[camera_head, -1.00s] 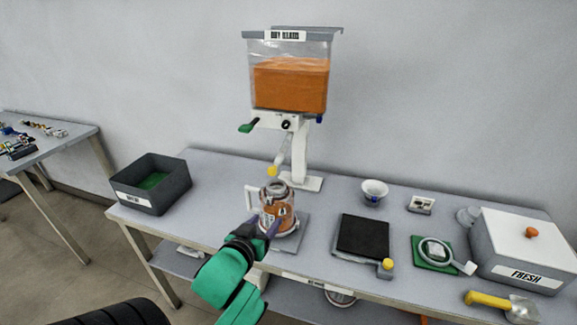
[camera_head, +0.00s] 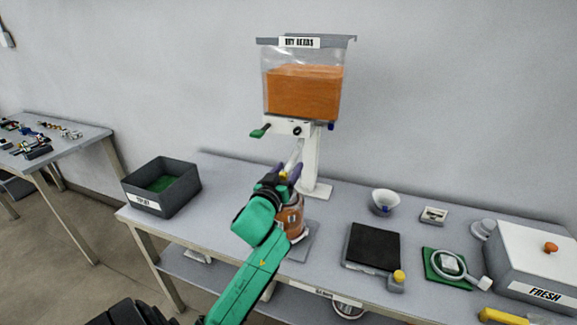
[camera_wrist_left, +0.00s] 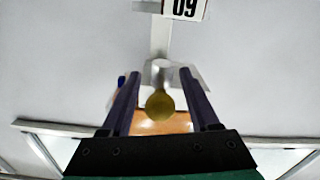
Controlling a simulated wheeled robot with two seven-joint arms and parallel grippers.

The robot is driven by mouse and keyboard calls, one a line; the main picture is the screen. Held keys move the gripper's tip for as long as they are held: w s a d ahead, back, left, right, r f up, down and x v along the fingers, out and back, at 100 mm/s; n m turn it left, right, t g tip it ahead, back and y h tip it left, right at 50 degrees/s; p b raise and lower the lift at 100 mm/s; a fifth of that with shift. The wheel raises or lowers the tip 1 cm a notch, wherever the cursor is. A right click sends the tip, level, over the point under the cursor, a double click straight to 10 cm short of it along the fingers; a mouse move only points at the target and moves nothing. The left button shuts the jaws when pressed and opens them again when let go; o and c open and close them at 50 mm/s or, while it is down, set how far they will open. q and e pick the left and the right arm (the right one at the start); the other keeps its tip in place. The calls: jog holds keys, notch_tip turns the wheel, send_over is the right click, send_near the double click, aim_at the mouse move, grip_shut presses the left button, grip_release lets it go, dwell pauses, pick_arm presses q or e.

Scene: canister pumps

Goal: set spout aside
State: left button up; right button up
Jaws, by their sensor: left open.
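The spout is a pale tube (camera_head: 296,154) with a yellow tip (camera_head: 283,175), hanging below the orange-filled dispenser (camera_head: 304,92). My left gripper (camera_head: 284,170) is at the spout's lower end, in front of the dispenser stand. In the left wrist view the round yellow tip (camera_wrist_left: 160,104) lies between the two parted fingers of the gripper (camera_wrist_left: 160,75), with a gap visible on each side. The gripper is open. The jar with orange contents (camera_head: 293,217) stands below on a grey plate, partly hidden by my left arm. My right gripper is not in view.
A dark open bin (camera_head: 180,197) stands at the bench's left end. A black-topped square device (camera_head: 373,247), a small bowl (camera_head: 385,201), a green mat with a ring (camera_head: 436,268) and a white FRESH box (camera_head: 545,268) stand right. Bench between bin and jar is clear.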

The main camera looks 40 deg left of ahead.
pick_arm(q)
jog(key=shift+w+a, duration=0.15)
jog(key=shift+w, duration=0.2)
grip_shut()
dwell(1.2)
